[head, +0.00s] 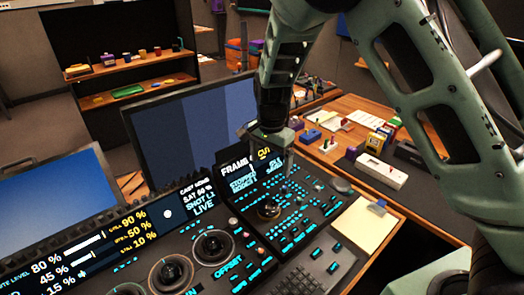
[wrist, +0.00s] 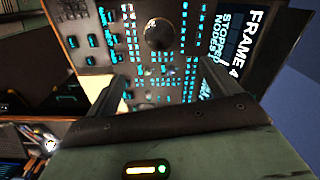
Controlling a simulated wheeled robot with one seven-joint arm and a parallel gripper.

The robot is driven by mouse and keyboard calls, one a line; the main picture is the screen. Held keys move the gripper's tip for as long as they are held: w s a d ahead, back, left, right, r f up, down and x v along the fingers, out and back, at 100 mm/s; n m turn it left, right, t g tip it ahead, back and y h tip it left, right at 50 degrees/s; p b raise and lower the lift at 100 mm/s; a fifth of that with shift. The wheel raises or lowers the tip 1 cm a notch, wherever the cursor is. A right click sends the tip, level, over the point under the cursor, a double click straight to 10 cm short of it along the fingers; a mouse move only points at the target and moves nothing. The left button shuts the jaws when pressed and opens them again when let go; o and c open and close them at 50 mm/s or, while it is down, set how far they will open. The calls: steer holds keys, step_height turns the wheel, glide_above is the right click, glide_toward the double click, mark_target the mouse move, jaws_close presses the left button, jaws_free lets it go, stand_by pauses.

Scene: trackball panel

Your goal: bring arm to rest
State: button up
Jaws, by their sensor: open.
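My arm reaches down from the top right in the head view, and my gripper (head: 286,160) hangs above the back of the trackball panel (head: 308,224). In the wrist view my gripper (wrist: 125,90) shows two fingers apart with nothing between them. The panel shows beyond the fingers there, with lit cyan buttons and a dark trackball (wrist: 158,36). In the head view the same trackball (head: 268,211) sits below and slightly left of the gripper, apart from it. The exact height of the gripper over the panel is hard to tell.
Monitors (head: 190,125) stand behind. A yellow notepad (head: 362,226) lies at right. A side desk (head: 350,135) holds boxes and papers. A shelf (head: 130,62) stands at back left.

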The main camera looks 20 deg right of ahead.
steer(key=s+a+r+n+g+y, duration=0.1)
steer(key=s+a+r+n, duration=0.35)
steer(key=s, duration=0.45)
steer(key=s+a+r+n+y, duration=0.1)
steer(key=s+a+r+n, duration=0.4)
steer(key=s, duration=0.4)
steer(key=s+d+r+n+t+h, duration=0.1)
steer(key=s+d+n, duration=0.2)
steer(key=s+n, duration=0.6)
steer(key=s, duration=0.4)
steer(key=shift+r+n, duration=0.1)
steer(key=shift+n, duration=0.15)
stand_by(1.4)
